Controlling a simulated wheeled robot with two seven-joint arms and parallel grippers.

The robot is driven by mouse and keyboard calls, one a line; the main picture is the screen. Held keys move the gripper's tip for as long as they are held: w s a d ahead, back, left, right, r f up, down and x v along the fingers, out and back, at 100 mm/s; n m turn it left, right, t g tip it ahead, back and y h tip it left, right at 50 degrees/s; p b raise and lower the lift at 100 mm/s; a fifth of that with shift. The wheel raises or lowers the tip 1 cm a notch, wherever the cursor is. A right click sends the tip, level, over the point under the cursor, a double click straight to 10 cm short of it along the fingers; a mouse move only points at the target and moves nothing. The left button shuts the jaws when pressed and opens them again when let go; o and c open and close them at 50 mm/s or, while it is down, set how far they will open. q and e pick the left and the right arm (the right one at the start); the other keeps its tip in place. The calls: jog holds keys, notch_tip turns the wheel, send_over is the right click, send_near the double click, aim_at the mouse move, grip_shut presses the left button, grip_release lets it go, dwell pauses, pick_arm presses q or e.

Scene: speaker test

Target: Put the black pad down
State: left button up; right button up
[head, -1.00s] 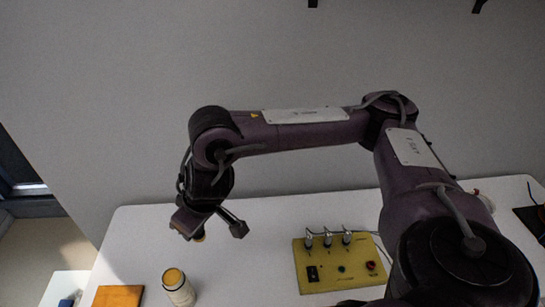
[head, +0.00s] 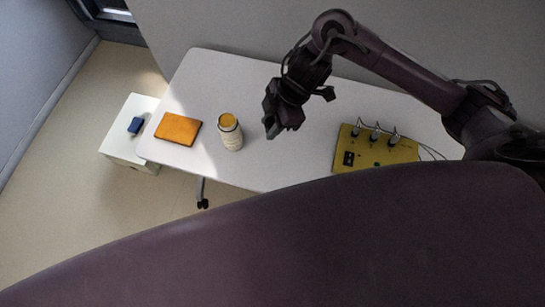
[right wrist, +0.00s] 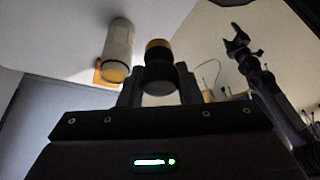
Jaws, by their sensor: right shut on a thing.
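My right gripper (head: 270,130) hangs over the white table (head: 240,170), between the bottle and the yellow board in the head view. In the right wrist view a round black piece (right wrist: 160,75) with a yellow band sits between its two fingers. This seems to be the black pad, and the gripper is shut on it. The pad cannot be made out in the head view. Whether it touches the table cannot be told.
A pale bottle (head: 230,136) with a yellow top stands left of the gripper, beside an orange block (head: 178,129). The yellow board (head: 376,156) with switches and wires lies right. A white cabinet (head: 125,150) bearing a blue item (head: 136,125) stands left of the table.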

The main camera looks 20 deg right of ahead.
notch_tip(320, 180, down, 14)
jog(key=b, duration=0.4)
jog(key=shift+s+f, duration=0.1)
jog(key=shift+f, duration=2.6)
jog(key=shift+f+b, duration=0.1)
jog(key=shift+b, duration=0.25)
jog(key=o, duration=0.9)
jog(key=shift+o, duration=0.2)
